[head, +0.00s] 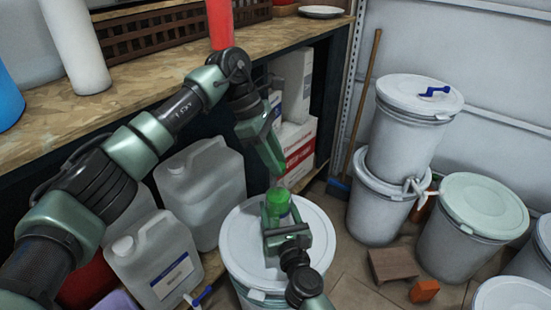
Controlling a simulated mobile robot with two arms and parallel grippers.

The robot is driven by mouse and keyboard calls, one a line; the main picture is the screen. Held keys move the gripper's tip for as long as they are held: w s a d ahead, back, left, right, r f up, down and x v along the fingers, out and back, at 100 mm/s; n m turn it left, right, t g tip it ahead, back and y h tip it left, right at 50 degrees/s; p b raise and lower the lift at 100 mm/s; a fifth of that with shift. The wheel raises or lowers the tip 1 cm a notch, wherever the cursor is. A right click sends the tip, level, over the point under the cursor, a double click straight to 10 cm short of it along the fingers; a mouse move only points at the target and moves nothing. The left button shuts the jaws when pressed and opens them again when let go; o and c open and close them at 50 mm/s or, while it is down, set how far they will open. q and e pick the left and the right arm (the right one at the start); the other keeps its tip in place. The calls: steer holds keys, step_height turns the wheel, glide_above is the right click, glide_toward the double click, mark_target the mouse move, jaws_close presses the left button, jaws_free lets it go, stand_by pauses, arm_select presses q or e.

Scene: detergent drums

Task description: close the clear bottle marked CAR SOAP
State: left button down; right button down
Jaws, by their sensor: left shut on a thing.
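A small bright green bottle (278,204) shows above the white drum lid at the lower middle. It looks like the clear bottle with green contents; no CAR SOAP marking is readable. My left gripper (278,174) reaches down from above, shut at the bottle's top on what seems to be its cap, mostly hidden by the fingers. I cannot tell whether the cap is seated on the neck. My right gripper (284,222) comes from below, with its fingers on both sides of the bottle, seemingly shut on it.
A white lidded drum (240,245) is below the grippers. Jerrycans (157,260) stand to the left, under a wooden bench (150,72). Stacked white drums (415,105) and a pale-green-lidded drum (484,205) stand right. A brown block (393,265) lies on the floor.

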arm_select(q)
steer(key=shift+f, duration=0.85)
steer(key=shift+f, duration=0.6)
steer(key=m, duration=0.1)
steer(key=m+g, duration=0.1)
steer(key=m, duration=0.2)
steer(key=shift+w+d+m+g+y, duration=0.25)
steer(key=shift+w+m+g+y, duration=0.05)
steer(key=shift+m+g+y, duration=0.1)
steer(key=shift+s+a+m+g, duration=0.1)
steer(key=shift+m+g, duration=0.2)
steer(key=shift+m, duration=0.5)
steer(key=c, duration=1.1)
jaws_free()
